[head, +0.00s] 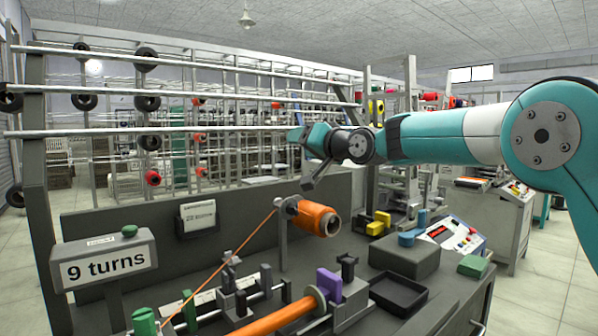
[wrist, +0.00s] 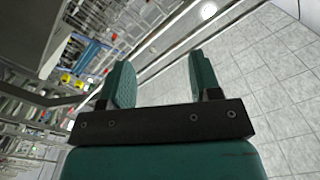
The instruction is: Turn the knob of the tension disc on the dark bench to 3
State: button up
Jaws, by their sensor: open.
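The dark bench (head: 420,310) fills the lower part of the head view. Orange thread runs from an orange spool (head: 318,219) on a post down to the left, past small metal fittings (head: 229,259) on a rail. I cannot tell the tension disc, its knob or a setting among these small parts. My gripper (head: 303,160) is raised in the air above the bench's back panel, well apart from the fittings. In the wrist view its two green fingers (wrist: 163,78) are spread with nothing between them; floor and racks show beyond.
A "9 turns" sign (head: 106,266) stands at the left. A purple block (head: 328,284), a black tray (head: 398,294), a dark box (head: 404,258) and a control panel (head: 451,237) occupy the right side. Racks of rails with spools stand behind the bench.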

jog(key=s+d+f+m+b, duration=0.2)
jog(key=s+d+f, duration=0.2)
jog(key=f, duration=0.5)
jog(key=m+b, duration=0.2)
jog(key=m, duration=0.2)
send_near(293, 210)
jog(key=d+p+x, duration=0.1)
jog(key=p+x, duration=0.1)
jog(key=x, duration=0.7)
jog(key=shift+w+a+f+t, duration=0.2)
jog(key=shift+w+t, duration=0.1)
jog(key=shift+w, duration=0.25)
jog(key=c, duration=0.9)
